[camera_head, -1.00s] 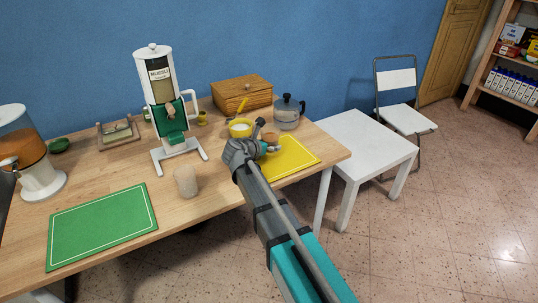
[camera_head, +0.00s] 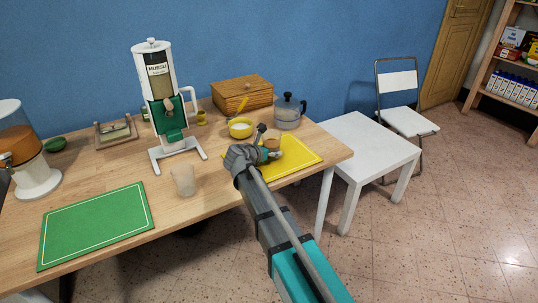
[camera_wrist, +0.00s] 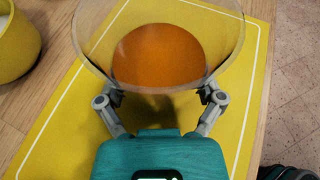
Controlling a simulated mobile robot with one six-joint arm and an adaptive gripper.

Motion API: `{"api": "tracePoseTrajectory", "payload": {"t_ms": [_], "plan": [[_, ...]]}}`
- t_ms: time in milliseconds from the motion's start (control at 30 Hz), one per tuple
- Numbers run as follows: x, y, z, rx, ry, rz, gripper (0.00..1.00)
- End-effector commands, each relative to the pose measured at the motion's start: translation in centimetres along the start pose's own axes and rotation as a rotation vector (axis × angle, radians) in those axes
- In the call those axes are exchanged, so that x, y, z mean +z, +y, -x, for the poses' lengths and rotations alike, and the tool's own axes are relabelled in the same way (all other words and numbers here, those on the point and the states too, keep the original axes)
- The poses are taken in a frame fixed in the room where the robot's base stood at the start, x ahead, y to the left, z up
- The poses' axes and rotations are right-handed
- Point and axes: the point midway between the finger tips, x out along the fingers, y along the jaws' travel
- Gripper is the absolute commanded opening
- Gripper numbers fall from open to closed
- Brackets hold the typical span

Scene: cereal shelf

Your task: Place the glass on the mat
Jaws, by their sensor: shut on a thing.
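A clear glass with orange content (camera_wrist: 158,55) is held between the two fingers of my gripper (camera_wrist: 161,94) in the wrist view. The glass (camera_head: 271,142) appears upright in the head view, over the yellow mat (camera_head: 300,158). The mat also fills much of the wrist view (camera_wrist: 75,125) beneath it. I cannot tell whether the glass base touches the mat. My gripper (camera_head: 273,152) is partly hidden by my own arm in the head view. A second, empty-looking glass (camera_head: 184,180) stands on the table to the left.
A muesli dispenser (camera_head: 165,100) stands left of centre. A green mat (camera_head: 97,225) lies bare at the front left.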

Motion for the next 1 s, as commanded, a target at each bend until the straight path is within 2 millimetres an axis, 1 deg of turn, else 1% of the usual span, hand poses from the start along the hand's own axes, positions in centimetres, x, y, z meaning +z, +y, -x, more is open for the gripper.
{"api": "tracePoseTrajectory", "payload": {"t_ms": [333, 500, 533, 567, 600, 1000], "plan": [[-0.03, -0.04, -0.07, -0.001, -0.001, 0.000, 0.26], [-0.37, -0.03, -0.23, -0.001, -0.001, 0.000, 0.26], [-0.33, -0.04, -0.21, -0.001, 0.000, 0.000, 0.90], [-0.29, -0.04, -0.19, -0.001, 0.000, 0.000, 0.96], [-0.28, -0.05, -0.19, -0.001, 0.000, 0.000, 1.00], [-0.24, -0.07, -0.21, -0.001, 0.000, -0.001, 1.00]]}}
